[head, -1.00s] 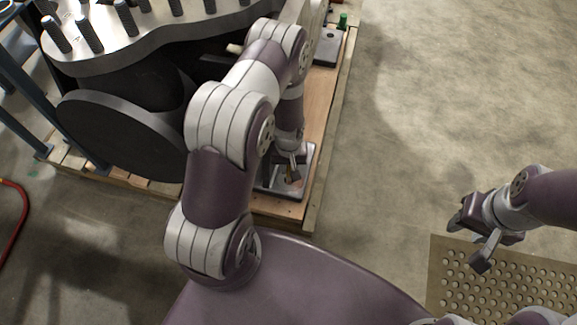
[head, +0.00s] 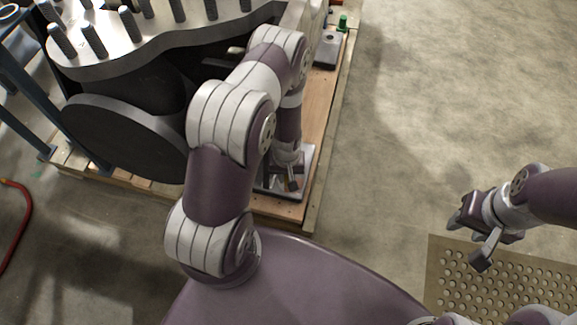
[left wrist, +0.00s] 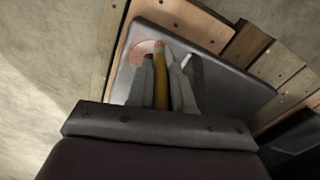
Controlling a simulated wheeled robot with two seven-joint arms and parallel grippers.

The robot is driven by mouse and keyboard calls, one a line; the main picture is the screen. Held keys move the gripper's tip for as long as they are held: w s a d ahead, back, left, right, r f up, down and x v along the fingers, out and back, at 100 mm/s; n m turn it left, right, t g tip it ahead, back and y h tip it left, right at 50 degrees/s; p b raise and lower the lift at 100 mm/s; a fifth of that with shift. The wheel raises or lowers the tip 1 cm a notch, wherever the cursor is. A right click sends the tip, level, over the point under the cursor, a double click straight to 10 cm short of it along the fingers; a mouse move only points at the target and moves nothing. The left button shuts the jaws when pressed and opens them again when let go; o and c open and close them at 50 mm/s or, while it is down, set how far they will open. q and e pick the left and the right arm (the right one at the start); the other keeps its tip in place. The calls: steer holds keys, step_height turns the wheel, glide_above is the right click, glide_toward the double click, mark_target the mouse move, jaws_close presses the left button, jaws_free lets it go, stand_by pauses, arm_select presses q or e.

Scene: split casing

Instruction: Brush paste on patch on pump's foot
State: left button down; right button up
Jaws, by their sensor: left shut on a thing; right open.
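The pump (head: 120,125) is a large dark casing with a studded grey flange. Its near foot (head: 268,188) is a grey plate on the wooden pallet, partly hidden by my left arm. My left gripper (head: 291,182) is low over this foot. In the left wrist view it is shut on a brush with a yellow handle (left wrist: 161,80), pointing at the foot plate (left wrist: 240,84). A round pale patch with reddish smears (left wrist: 141,50) lies at the brush's far end. The bristles are hidden, so contact is unclear. My right gripper (head: 468,238) is open and empty, away at the right.
The wooden pallet (head: 318,165) carries the pump; another foot with a green-topped stud (head: 342,23) is further back. A perforated tan panel (head: 510,290) lies below my right gripper. A red hose (head: 20,225) is at left. The concrete floor between is clear.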

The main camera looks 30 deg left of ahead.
arm_select(q)
steer(key=shift+s, duration=0.2)
steer(key=shift+w+a+f, duration=0.1)
steer(key=shift+w, duration=0.5)
steer(key=shift+s+r+p, duration=0.2)
steer(key=shift+s+p, duration=0.4)
steer(key=shift+p, duration=0.05)
steer(key=shift+w+f, duration=0.15)
steer(key=shift+w, duration=0.4)
steer(key=shift+w+b, duration=0.9)
steer(key=shift+w, duration=1.05)
steer(key=shift+s+p, duration=1.15)
steer(key=shift+s, duration=0.9)
steer(key=shift+s+d, duration=0.2)
steer(key=shift+s, duration=0.3)
steer(key=shift+w+a, duration=0.2)
steer(key=shift+w, duration=0.45)
steer(key=shift+w+a, duration=0.15)
steer(key=shift+w, duration=0.5)
